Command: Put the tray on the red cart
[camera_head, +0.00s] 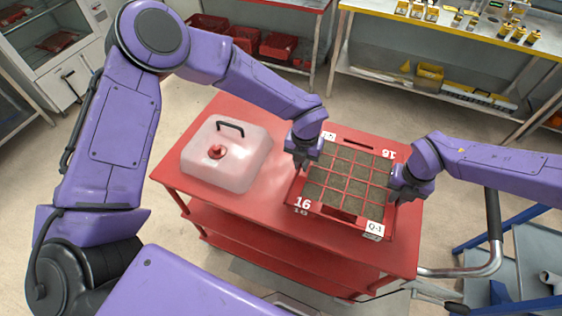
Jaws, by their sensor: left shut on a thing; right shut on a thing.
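The red tray (326,209) has a grid of soil-filled cells and the number 16 and a Q-4 label on its rim. It is over the right part of the red cart's top (262,216); I cannot tell whether it rests on the surface or hangs just above it. My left gripper (301,163) is shut on the tray's left edge. My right gripper (397,190) is shut on the tray's right edge. The fingertips are partly hidden by the gripper bodies.
A translucent jug (222,158) with a red cap and black handle stands on the cart's left part. The cart's push handle (492,245) is at the right. A yellow-edged bench (470,28) and red bins (278,46) are at the back.

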